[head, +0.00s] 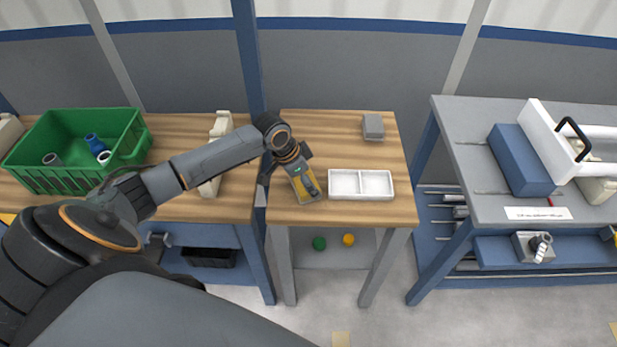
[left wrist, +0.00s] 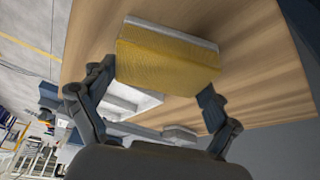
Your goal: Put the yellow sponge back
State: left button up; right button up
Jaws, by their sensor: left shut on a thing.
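My left gripper (head: 305,181) is over the left front part of the small wooden table (head: 340,125). The yellow sponge (left wrist: 165,60) is between its two fingers in the left wrist view, and the gripper (left wrist: 157,84) is shut on it. The sponge is a yellow block with a pale grey layer along one long side. My right gripper is not in view.
A white two-compartment tray (head: 361,171) is just right of the sponge, its compartments empty. A grey block (head: 373,127) lies at the back right of the table. A green crate (head: 75,185) with pipe pieces stands far left. A grey workbench (head: 465,140) is at right.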

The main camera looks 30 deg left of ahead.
pick_arm(q)
jog(key=o, duration=0.8)
jog(key=v, duration=1.2)
jog(key=shift+b, duration=0.35)
jog(key=shift+w, duration=0.1)
